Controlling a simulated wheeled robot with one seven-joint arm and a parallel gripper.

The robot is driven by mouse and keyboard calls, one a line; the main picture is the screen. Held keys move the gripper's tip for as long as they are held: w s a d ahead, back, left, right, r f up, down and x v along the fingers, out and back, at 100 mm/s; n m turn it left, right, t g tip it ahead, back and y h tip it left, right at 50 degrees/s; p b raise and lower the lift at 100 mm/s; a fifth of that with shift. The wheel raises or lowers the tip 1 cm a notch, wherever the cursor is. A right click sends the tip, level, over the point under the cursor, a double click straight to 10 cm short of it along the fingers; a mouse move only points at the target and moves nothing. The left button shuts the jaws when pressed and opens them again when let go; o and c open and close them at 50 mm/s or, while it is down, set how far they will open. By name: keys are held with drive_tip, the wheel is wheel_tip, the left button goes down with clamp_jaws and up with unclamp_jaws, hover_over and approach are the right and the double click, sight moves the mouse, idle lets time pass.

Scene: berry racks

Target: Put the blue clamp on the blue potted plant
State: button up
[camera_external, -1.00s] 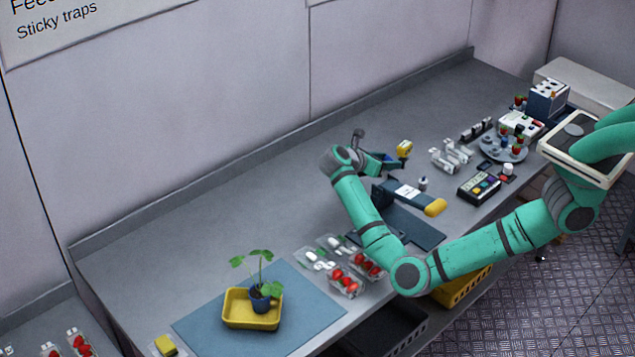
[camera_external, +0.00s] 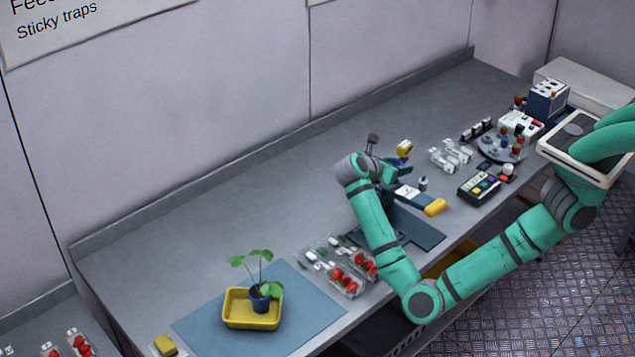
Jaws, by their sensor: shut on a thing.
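My gripper (camera_external: 391,170) is over the back middle of the bench, shut on a small dark blue thing, which looks like the blue clamp. The wrist and fingers hide most of it, so its exact shape cannot be told. The blue potted plant (camera_external: 260,302) is a small blue pot with a green leafy seedling. It stands upright in a yellow tray (camera_external: 234,321) at the front left of the bench, well away from my gripper. No clamp shows on its stem.
The yellow tray is on a blue mat (camera_external: 308,302). Clear boxes of strawberries (camera_external: 341,278) lie between plant and arm. A yellow item (camera_external: 404,149) is close by the gripper. A yellow-handled tool (camera_external: 434,207) lies to the right. The back left bench is clear.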

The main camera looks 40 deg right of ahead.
drive_tip(key=s+a+r+n+t+y, duration=0.1)
drive_tip(key=a+n+t+y, duration=0.2)
drive_tip(key=a, duration=0.6)
drive_tip(key=s+a+r+n+t+y, duration=0.1)
drive_tip(key=a+n+t, duration=0.25)
drive_tip(key=a, duration=0.55)
drive_tip(key=s+a+r+n+t+y, duration=0.1)
drive_tip(key=a+r+n+t+y, duration=0.2)
drive_tip(key=a, duration=0.6)
drive_tip(key=s+a+r+n+t+y, duration=0.1)
drive_tip(key=s+a+n+y, duration=0.4)
drive_tip(key=a, duration=0.4)
drive_tip(key=s+a+r+n+t+y, duration=0.1)
drive_tip(key=s+a+n+y, duration=0.3)
drive_tip(key=s+a, duration=0.45)
hover_over(263, 298)
drive_tip(key=shift+n+g, duration=0.25)
drive_tip(key=shift+n, duration=0.2)
drive_tip(key=f, duration=0.5)
drive_tip(key=s+d+f, duration=0.1)
drive_tip(key=f, duration=0.2)
drive_tip(key=shift+f, duration=0.2)
drive_tip(key=shift+w+a+f, duration=0.4)
drive_tip(key=shift+f, duration=1.75)
drive_tip(key=shift+f, duration=0.1)
